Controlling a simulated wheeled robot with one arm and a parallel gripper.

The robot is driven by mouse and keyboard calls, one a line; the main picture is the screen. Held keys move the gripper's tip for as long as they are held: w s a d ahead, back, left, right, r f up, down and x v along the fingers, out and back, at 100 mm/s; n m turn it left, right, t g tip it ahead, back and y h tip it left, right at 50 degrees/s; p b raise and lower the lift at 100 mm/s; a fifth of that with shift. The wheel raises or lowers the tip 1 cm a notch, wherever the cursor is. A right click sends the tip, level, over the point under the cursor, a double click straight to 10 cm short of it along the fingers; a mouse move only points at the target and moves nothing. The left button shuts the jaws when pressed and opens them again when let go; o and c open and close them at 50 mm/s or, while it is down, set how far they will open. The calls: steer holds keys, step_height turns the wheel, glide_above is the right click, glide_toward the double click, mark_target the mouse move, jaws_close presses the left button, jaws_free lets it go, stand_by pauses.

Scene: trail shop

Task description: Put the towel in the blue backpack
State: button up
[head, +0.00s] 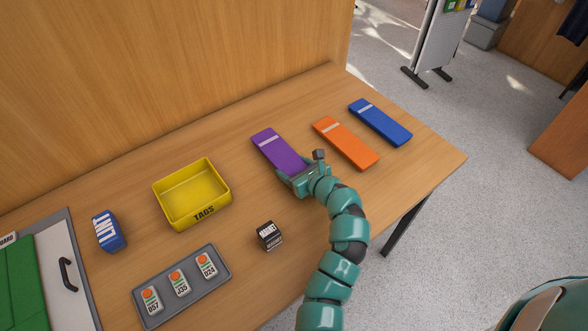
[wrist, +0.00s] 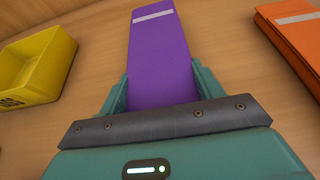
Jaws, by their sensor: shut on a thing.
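A flat purple piece with a pale stripe (head: 277,150), towel-like, lies at or just above the table; I cannot tell if it is lifted. It also fills the middle of the wrist view (wrist: 160,55). My gripper (head: 296,177) is shut on its near end, with a finger on each side in the wrist view (wrist: 163,88). Similar flat pieces, one orange (head: 346,142) and one blue (head: 380,122), lie to its right. No blue backpack shows in either view.
The wooden table (head: 320,95) has a yellow TAGS bin (head: 205,217), a small black box (head: 269,236), a blue block (head: 109,231) and a grey tag tray (head: 222,262). A green item (head: 20,285) lies far left. Floor (head: 485,185) is open at right.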

steer(key=shift+f, duration=0.5)
steer(key=shift+f, duration=0.15)
steer(key=o, duration=1)
steer(key=shift+o, duration=0.2)
